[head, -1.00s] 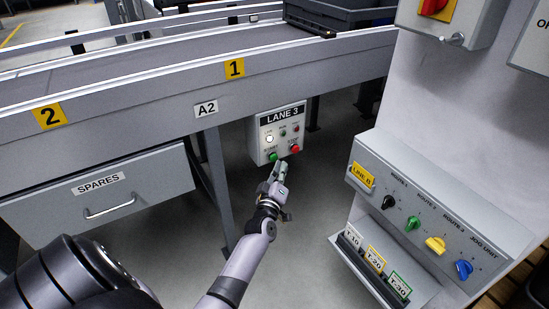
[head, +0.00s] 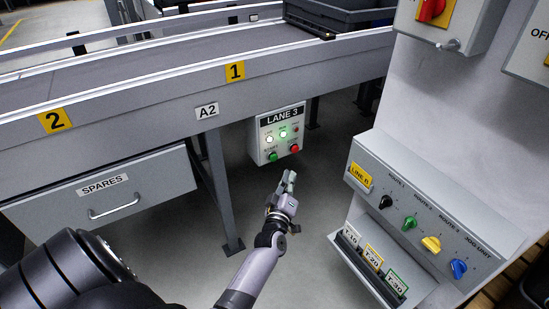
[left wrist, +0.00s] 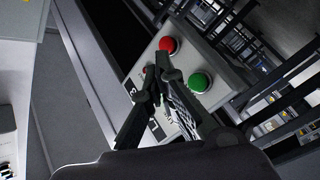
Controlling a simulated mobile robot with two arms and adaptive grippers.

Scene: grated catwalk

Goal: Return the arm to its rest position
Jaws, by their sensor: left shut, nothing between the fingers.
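My left gripper (head: 289,179) is shut and empty in the head view, in the open space below and in front of the LANE 3 control box (head: 279,133), apart from it. The box has a green button (head: 272,156) and a red button (head: 294,148) in its lower row, with lamps above. Two of the lamps are lit, one white and one green. In the left wrist view the shut fingers (left wrist: 163,66) point toward the box, with the red button (left wrist: 168,45) and green button (left wrist: 199,82) beyond them. My right gripper is not in view.
A conveyor (head: 160,98) runs across the back with a SPARES drawer (head: 103,200) under it at left. A sloped panel with coloured route knobs (head: 431,244) and a card rack (head: 374,265) stand at right. Bare floor lies below the gripper; a conveyor leg (head: 223,190) stands left of it.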

